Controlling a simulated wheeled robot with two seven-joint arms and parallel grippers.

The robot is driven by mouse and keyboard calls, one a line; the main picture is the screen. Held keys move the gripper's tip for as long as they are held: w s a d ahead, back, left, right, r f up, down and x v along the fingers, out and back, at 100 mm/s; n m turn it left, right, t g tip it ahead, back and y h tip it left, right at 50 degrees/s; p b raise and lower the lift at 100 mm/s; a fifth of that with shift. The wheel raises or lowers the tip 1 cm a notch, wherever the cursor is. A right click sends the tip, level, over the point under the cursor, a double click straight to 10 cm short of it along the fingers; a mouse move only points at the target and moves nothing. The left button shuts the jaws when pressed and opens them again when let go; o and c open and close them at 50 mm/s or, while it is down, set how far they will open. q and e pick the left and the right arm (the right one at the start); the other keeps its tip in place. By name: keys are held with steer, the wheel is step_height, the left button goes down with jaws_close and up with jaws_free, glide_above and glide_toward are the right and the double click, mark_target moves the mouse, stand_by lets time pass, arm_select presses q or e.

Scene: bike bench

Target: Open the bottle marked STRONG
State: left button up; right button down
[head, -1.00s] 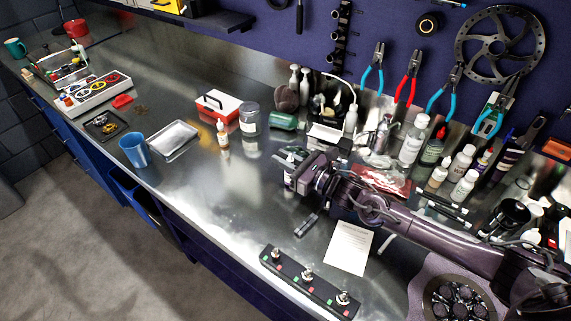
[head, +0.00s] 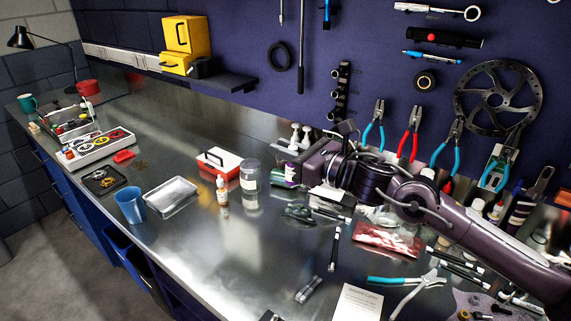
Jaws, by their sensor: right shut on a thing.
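My right gripper (head: 297,171) reaches in from the right above the back part of the bench. It is shut on a small bottle (head: 291,173) with a pale and purple side, which it holds at the left end of the arm. The gripper and arm hide part of this bottle, and I cannot read its label. Another small bottle (head: 222,191), white with an orange-brown label, stands upright on the bench to the left, apart from the gripper. Its marking is too small to read, so I cannot tell which bottle is marked STRONG. My left gripper is not in view.
A grey jar (head: 249,178), a red and white box (head: 218,162), a metal tray (head: 170,196) and a blue cup (head: 131,206) stand on the left. Pliers (head: 406,283) and a printed sheet (head: 358,303) lie in front. The bench's front middle is mostly clear.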

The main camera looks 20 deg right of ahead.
steer(key=c, duration=1.9)
jaws_free()
jaws_close()
steer(key=s+a+f+y, duration=0.1)
steer(key=s+a+f, duration=0.3)
steer(key=s+f, duration=0.35)
steer(key=s+d+f+m+t+h, duration=0.1)
steer(key=s+d+f+h, duration=0.2)
steer(key=s+d+f, duration=0.4)
steer(key=s+f, duration=0.1)
steer(key=s, duration=0.2)
steer(key=shift+s+f+m+t, duration=0.2)
steer(key=shift+m+t, duration=0.1)
steer(key=shift+m, duration=0.1)
